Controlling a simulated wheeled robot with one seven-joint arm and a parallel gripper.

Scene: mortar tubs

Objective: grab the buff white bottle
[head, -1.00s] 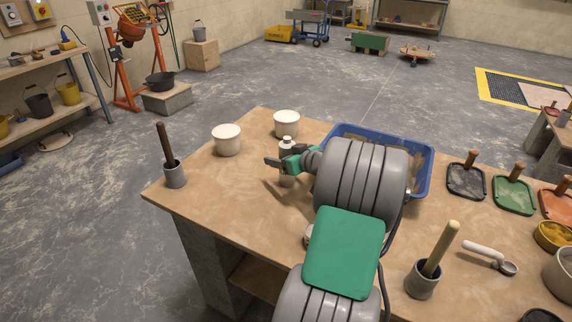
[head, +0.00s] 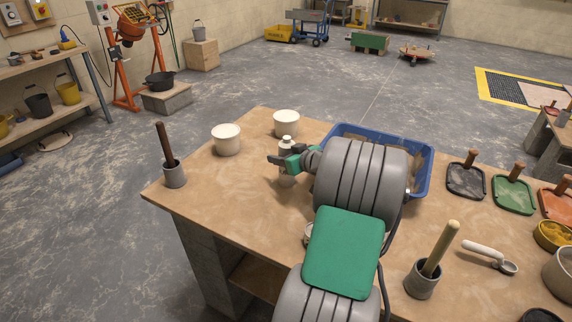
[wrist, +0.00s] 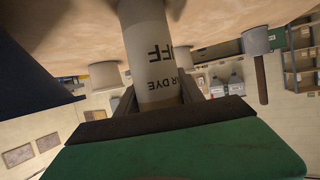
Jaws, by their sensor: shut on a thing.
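The buff white bottle (head: 286,144) stands upright on the table in the head view, partly hidden behind my gripper and wrist. My gripper (head: 280,161) is at the bottle's body, with its fingers around it. In the wrist view the picture is upside down. The white bottle (wrist: 150,50) shows there with dark letters reading "FF" and "R DYE". My gripper (wrist: 158,100) has a finger on each side of it and is shut on it. I cannot tell whether the bottle's base is clear of the table.
Two white tubs (head: 227,140) (head: 286,123) stand behind and left of the bottle. A blue tray (head: 424,170) is close on the right. A grey pot with a dark handle (head: 174,173) stands at the left edge. Bare table (head: 235,210) lies in front.

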